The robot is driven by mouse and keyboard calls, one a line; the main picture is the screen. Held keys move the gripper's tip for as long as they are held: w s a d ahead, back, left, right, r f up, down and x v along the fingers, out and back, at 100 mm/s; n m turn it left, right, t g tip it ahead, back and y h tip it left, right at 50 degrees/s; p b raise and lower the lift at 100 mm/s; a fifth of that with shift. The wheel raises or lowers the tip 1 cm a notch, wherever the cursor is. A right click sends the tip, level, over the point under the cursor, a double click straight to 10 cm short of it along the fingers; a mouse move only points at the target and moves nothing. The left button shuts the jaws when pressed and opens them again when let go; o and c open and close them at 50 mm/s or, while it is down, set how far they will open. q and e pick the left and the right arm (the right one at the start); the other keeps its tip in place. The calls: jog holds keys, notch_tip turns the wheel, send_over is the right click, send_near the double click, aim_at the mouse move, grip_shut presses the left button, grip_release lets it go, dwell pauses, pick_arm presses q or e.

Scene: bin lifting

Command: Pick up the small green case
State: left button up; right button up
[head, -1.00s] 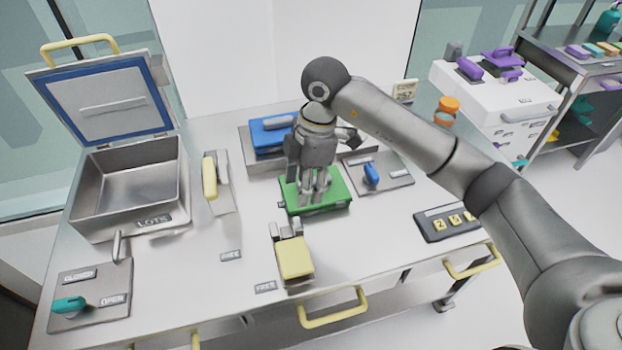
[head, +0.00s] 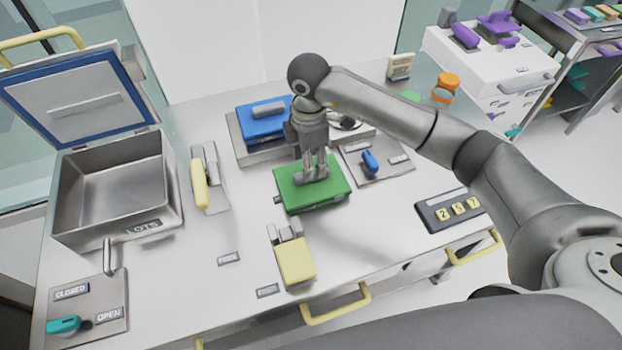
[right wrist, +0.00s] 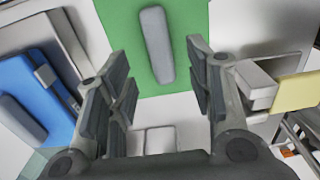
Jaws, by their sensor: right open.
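The small green case (head: 330,195) lies flat on the metal table near its middle. A grey bar handle runs along its top, and the case shows below the jaws in the right wrist view (right wrist: 180,70). My right gripper (head: 312,174) points down just over the case. Its fingers are spread, one on each side of the handle's line in the right wrist view (right wrist: 157,60), and nothing is between them. In the head view the fingers overlap the handle, so their exact height above it cannot be told. My left gripper is not in view.
A blue case (head: 262,120) on a grey base stands close behind. A panel with a blue handle (head: 370,161) is at the right, a yellow block (head: 296,262) in front. An open metal bin (head: 110,195) stands left. The table's front left-middle is clear.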

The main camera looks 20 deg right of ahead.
aim_at(297, 196)
jog(key=f, duration=0.2)
jog(key=f+p, duration=0.1)
jog(key=shift+s+d+f, duration=0.1)
jog(key=shift+d+f, duration=0.1)
jog(key=shift+d, duration=0.1)
jog(key=shift+f, duration=0.3)
jog(key=shift+c, duration=0.7)
jog(key=c, duration=0.5)
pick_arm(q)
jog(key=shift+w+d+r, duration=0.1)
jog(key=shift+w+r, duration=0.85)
pick_arm(e)
grip_shut()
